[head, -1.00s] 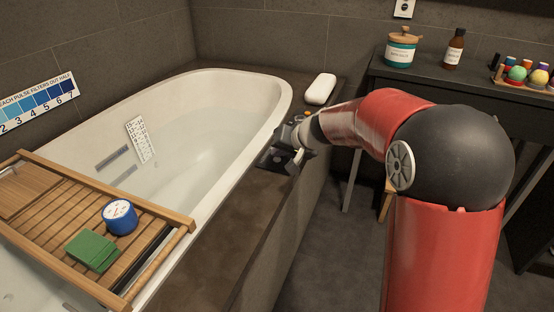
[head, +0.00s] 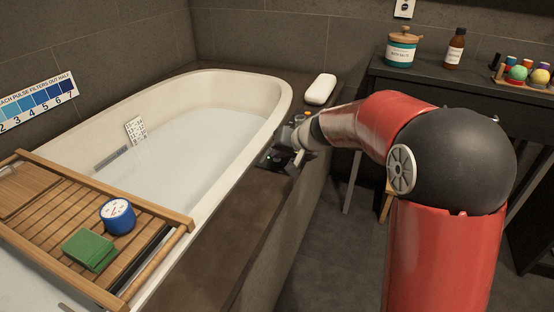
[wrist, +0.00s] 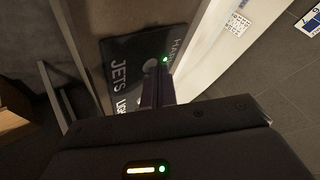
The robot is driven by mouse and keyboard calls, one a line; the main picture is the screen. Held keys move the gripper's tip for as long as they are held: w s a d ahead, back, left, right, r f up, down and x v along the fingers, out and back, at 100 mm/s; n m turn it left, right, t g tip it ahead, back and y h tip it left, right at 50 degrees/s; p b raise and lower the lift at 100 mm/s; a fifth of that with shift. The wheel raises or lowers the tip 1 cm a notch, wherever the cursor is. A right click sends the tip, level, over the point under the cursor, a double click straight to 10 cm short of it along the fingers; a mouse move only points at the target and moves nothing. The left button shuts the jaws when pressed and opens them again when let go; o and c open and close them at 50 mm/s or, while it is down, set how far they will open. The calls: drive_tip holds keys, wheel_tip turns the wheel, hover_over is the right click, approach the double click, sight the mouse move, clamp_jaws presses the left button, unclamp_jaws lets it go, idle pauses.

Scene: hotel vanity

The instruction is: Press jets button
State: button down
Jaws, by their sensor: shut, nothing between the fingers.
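The black control panel (wrist: 122,52) lies on the tub's dark ledge. In the wrist view it bears the word JETS, a partly covered word beginning LIG, and another partly cut-off word at the right. A small green light (wrist: 165,60) glows on it; the panel (head: 268,163) and green glow also show in the head view. My gripper (wrist: 158,80) is shut and empty, its fingers over the panel near the green light. The fingers cover part of the panel, and I cannot tell whether they touch it or which button is beneath.
The white bathtub (head: 232,95) holds water. A white pillow (head: 320,89) lies on the ledge. A dark vanity with jars stands behind my arm.

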drive_tip(key=shift+r+p, duration=0.4)
drive_tip(key=shift+r, duration=0.35)
drive_tip(key=shift+r, duration=0.1)
drive_tip(key=shift+r+p, duration=1.65)
drive_tip(key=shift+r, duration=0.75)
